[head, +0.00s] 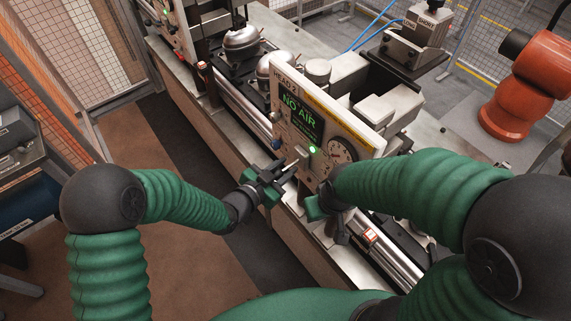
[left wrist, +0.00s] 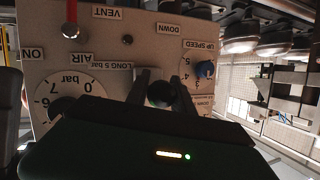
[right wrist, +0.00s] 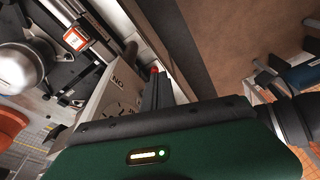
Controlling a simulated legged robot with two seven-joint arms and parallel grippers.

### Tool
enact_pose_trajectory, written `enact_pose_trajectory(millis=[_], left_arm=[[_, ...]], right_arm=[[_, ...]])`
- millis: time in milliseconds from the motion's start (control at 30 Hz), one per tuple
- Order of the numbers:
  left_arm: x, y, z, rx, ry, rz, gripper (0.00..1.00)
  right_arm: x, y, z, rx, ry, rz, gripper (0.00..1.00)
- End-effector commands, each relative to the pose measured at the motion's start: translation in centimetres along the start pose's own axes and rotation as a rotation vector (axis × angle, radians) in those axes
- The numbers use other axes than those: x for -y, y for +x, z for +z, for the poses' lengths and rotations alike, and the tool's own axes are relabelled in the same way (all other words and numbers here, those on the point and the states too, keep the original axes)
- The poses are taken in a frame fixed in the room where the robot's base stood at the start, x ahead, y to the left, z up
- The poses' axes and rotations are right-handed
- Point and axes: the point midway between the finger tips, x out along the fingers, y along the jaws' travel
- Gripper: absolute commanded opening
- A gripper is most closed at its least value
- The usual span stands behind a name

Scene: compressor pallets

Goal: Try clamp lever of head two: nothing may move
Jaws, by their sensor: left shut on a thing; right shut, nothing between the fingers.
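The head two panel (head: 354,122) faces me in the head view, with a lit display reading NO AIR, a green light and a round gauge (head: 341,150). My left gripper (head: 284,174) is at the panel's lower left. The fingers partly hide the lever. My right gripper (head: 313,210) is shut and empty, below the panel. In the right wrist view, a red tip (right wrist: 154,71) shows near its fingertips; I cannot tell whether they touch.
A red lever (left wrist: 70,20) and a blue knob (left wrist: 205,69) sit on the panel near my left gripper. Silver compressors (head: 242,42) stand behind along the line. An orange robot arm (head: 530,85) stands at the right. The floor (head: 160,240) at left is clear.

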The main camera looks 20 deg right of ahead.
Motion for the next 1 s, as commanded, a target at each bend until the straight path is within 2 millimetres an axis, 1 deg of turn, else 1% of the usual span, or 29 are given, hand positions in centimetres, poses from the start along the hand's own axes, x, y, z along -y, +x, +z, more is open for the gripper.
enact_pose_trajectory(millis=[33, 400, 700, 1000], left_arm=[[0.6, -0.2, -1.3, 0.014, 0.012, -0.006, 0.00], [0.7, -0.5, -2.3, 0.277, 0.078, 0.026, 0.00], [0.7, -0.5, -2.5, 0.425, 0.113, 0.044, 0.00], [0.7, -0.5, -2.4, 0.472, 0.123, 0.050, 0.00]], right_arm=[[0.0, -1.0, -0.2, 0.000, 0.000, 0.000, 0.00], [0.0, -4.2, -1.0, 0.000, 0.000, 0.000, 0.00], [0.0, -5.3, -1.2, 0.000, 0.000, 0.000, 0.00], [0.0, -5.5, -1.3, 0.000, 0.000, 0.000, 0.00]])
